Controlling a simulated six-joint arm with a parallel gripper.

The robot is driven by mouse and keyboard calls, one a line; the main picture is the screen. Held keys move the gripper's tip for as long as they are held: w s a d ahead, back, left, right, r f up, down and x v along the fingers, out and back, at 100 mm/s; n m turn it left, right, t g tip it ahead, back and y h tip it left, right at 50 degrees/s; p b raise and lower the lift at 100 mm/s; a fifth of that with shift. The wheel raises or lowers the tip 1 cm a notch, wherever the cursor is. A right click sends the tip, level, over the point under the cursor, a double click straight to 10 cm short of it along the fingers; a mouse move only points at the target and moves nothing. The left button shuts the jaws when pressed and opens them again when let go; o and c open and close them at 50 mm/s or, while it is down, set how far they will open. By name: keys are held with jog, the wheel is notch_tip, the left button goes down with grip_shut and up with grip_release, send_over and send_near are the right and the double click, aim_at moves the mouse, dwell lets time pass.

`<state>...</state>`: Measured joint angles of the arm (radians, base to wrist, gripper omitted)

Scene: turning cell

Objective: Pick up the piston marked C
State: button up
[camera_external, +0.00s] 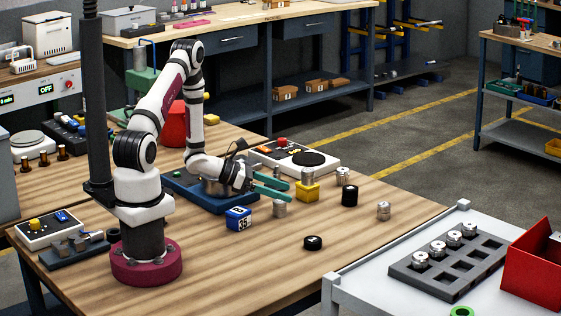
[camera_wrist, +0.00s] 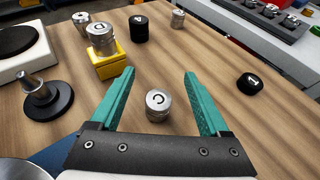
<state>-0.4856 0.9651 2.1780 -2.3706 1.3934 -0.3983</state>
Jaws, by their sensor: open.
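The piston marked C (camera_wrist: 158,106) is a short silver cylinder with a dark letter C on its top. It stands upright on the wooden table, between and slightly below the tips of my gripper (camera_wrist: 158,76) in the wrist view. My gripper's green jaws are open and empty, one on each side of it in that picture, and I see no contact. In the external view my gripper (camera_external: 274,187) is low over the table, and a silver piston (camera_external: 280,208) stands just in front of it; its letter is too small to read there.
A silver piston (camera_wrist: 101,38) sits on a yellow block (camera_wrist: 108,64). A black cylinder (camera_wrist: 139,29), another silver piston (camera_wrist: 178,18) and a low black disc (camera_wrist: 249,84) stand nearby. A grey tray (camera_external: 408,270) with several pistons is on the white cart. Table right of the gripper is fairly clear.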

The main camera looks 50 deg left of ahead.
aim_at(291, 214)
notch_tip(291, 214, down, 4)
jog(key=shift+r, duration=0.2)
jog(key=x, duration=0.3)
jog(key=shift+d, duration=0.1)
jog(key=shift+r, duration=0.1)
grip_shut()
